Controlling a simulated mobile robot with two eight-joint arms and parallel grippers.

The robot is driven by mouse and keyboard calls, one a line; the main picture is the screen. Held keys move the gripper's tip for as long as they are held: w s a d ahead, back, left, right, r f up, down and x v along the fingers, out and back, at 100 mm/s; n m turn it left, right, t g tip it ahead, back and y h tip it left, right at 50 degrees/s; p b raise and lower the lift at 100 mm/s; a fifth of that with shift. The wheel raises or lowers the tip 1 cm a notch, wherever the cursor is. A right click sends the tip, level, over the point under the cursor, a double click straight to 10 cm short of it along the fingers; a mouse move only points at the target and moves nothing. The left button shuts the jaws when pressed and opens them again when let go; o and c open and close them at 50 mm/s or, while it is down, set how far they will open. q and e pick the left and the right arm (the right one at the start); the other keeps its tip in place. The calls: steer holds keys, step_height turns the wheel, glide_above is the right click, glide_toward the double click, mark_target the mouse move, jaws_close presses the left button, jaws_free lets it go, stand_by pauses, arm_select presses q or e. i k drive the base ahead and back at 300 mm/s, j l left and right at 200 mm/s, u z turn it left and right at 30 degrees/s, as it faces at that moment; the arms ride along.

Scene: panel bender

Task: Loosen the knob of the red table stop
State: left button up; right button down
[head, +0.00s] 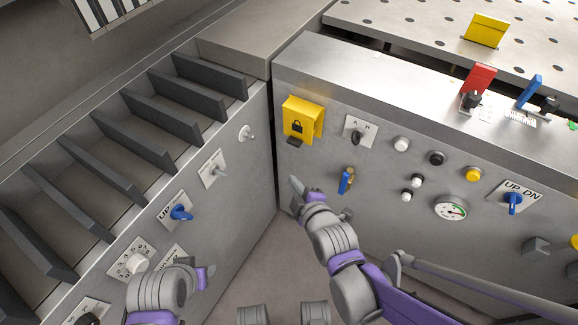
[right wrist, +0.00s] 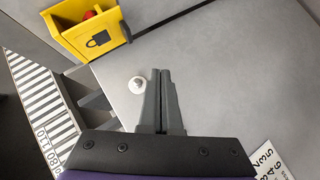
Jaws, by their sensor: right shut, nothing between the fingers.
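The red table stop (head: 478,78) stands upright on the near edge of the machine table at the upper right of the head view. Its black knob (head: 471,101) sits at its foot on the near side. My right gripper (head: 296,185) is shut and empty, in front of the panel, well to the left of and below the stop. Its closed fingers also show in the right wrist view (right wrist: 160,73); the red stop is not in that view. My left gripper (head: 208,275) is low at the left, near the side panel; its fingers are too small to judge.
A yellow lock box (head: 302,118) juts from the front panel near my right gripper. A blue stop (head: 530,91) stands right of the red one, and a yellow stop (head: 486,30) farther back. Knobs, buttons and a gauge (head: 450,207) stick out below the table edge.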

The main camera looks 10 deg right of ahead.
mark_target(472, 99)
steer(key=z, duration=1.5)
